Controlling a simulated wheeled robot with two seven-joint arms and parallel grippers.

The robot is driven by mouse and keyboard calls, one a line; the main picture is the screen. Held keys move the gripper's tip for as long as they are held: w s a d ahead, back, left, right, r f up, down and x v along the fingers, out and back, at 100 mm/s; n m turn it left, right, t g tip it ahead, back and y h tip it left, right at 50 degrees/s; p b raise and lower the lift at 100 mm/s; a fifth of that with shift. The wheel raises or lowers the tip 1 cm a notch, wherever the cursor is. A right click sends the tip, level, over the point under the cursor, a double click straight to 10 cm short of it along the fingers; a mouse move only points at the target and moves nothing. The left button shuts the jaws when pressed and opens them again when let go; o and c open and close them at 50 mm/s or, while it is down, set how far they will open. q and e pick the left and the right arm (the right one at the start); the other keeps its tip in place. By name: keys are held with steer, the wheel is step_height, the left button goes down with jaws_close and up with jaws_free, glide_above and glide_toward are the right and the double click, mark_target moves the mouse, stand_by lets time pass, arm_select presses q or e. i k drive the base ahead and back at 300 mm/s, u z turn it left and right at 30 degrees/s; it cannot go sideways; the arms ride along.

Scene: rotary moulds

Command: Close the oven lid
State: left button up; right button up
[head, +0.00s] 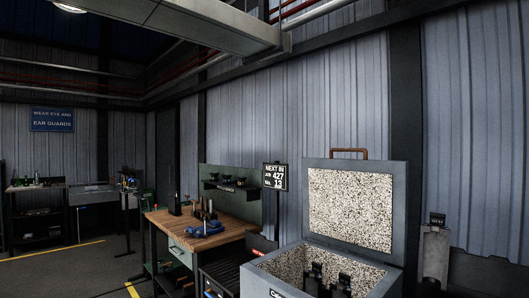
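The oven (262,282) is a grey box with a speckled, light lining, at the bottom right of the head view. Its lid (350,208) stands open and nearly upright at the back of the box, with its speckled inner face showing. A copper-coloured handle (349,151) sits on the lid's top edge. Dark objects (316,272) show in the oven opening; their lower parts are cut off or hidden. The oven's lower front is outside the frame. Neither of my grippers shows in this view.
A wooden-topped workbench (185,226) with tools and a blue vise (207,229) stands left of the oven. A grey stand (434,254) with a black top is to the right. Open floor lies at the left.

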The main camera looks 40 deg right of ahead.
mark_target(360, 206)
steer(key=u, duration=0.4)
steer(key=i, duration=1.7)
steer(key=z, duration=2.75)
